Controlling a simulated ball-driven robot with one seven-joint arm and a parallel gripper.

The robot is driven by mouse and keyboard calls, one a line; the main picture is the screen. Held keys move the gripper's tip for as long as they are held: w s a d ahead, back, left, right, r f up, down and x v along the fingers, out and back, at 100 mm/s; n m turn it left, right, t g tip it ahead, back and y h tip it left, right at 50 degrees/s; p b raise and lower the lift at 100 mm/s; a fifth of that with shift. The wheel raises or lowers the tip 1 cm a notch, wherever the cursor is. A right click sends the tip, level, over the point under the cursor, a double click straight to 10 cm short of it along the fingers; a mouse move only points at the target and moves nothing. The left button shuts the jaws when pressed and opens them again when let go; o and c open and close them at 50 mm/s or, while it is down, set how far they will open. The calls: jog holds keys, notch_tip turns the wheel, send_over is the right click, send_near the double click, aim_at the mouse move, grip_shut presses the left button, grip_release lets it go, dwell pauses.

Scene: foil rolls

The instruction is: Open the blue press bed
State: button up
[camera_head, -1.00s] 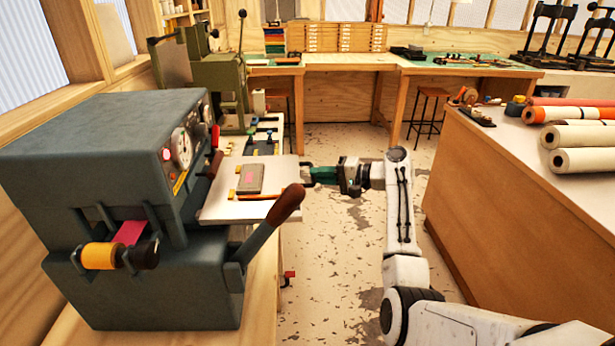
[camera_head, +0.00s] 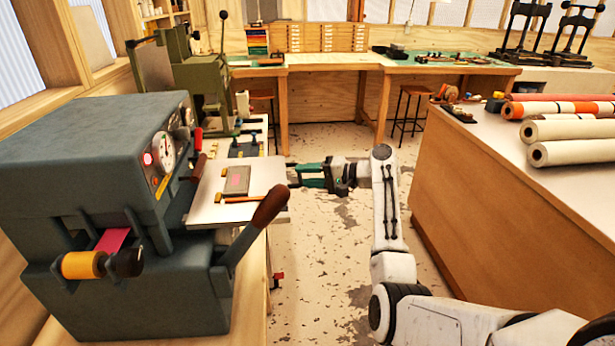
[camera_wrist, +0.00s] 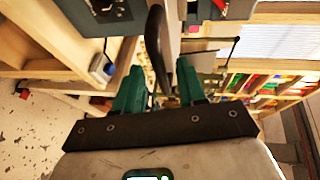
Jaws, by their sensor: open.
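The blue-grey press (camera_head: 85,150) stands at the left, with dials on its front. Its flat pale bed (camera_head: 212,208) sticks out to the right, carrying a grey block and a brush-like tool. A lever with a brown grip (camera_head: 270,207) rises in front of the bed. My gripper (camera_head: 298,176) is just off the bed's right edge, with its green fingers apart. In the wrist view my gripper (camera_wrist: 160,88) has a dark, curved, bar-like piece (camera_wrist: 156,45) showing between its fingers. I cannot tell whether they touch it.
A wooden counter (camera_head: 480,220) with several rolls (camera_head: 570,140) stands at the right. A green machine (camera_head: 200,75) is behind the press. A stool (camera_head: 410,110) and workbench are at the back.

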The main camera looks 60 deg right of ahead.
jog(key=b+v, duration=0.1)
jog(key=v, duration=1)
jog(key=shift+b, duration=0.4)
jog(key=shift+w+f, duration=0.1)
